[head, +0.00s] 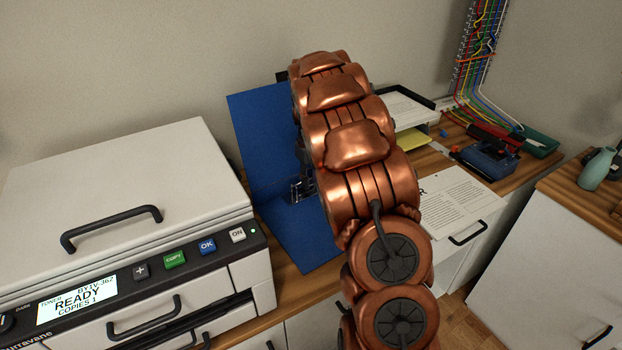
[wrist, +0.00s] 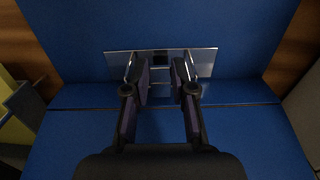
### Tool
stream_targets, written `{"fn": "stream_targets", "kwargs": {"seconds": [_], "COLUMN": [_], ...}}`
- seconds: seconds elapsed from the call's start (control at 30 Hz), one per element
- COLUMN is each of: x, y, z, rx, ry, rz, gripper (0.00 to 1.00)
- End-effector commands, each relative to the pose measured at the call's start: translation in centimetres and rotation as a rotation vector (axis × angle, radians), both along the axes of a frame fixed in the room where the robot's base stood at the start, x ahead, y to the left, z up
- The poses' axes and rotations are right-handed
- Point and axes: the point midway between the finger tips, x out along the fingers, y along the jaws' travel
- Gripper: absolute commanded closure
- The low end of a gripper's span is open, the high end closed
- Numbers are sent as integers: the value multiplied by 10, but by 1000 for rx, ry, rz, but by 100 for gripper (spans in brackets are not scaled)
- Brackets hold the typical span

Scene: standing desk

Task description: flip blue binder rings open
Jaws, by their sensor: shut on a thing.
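The blue binder (head: 262,120) lies open on the desk, one cover raised against the wall and the other flat; it also fills the wrist view (wrist: 75,135). Its metal ring plate (wrist: 205,60) runs across the spine near the middle of that view, with thin metal rings on it. My gripper (wrist: 160,75) reaches over the flat cover to the plate. Its two dark fingers stand apart with the ring part between them, shut on the rings. In the head view my copper arm hides part of the binder and most of the gripper. I cannot tell whether the rings are split.
A white printer (head: 120,200) stands close left of the binder. To the right lie a printed sheet (head: 460,195), a paper tray (head: 405,108), a blue desk device (head: 487,158) and a green box (head: 536,140). Colored cables (head: 475,60) hang on the wall.

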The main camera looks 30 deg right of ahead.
Motion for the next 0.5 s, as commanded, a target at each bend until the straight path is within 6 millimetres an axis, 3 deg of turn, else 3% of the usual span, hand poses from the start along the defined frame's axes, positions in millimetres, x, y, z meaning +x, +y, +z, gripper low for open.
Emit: {"fn": "stream_targets", "kwargs": {"seconds": [0.5], "x": [6], "y": [0], "z": [4], "rx": [2], "ry": [49], "rz": [4], "gripper": [100]}}
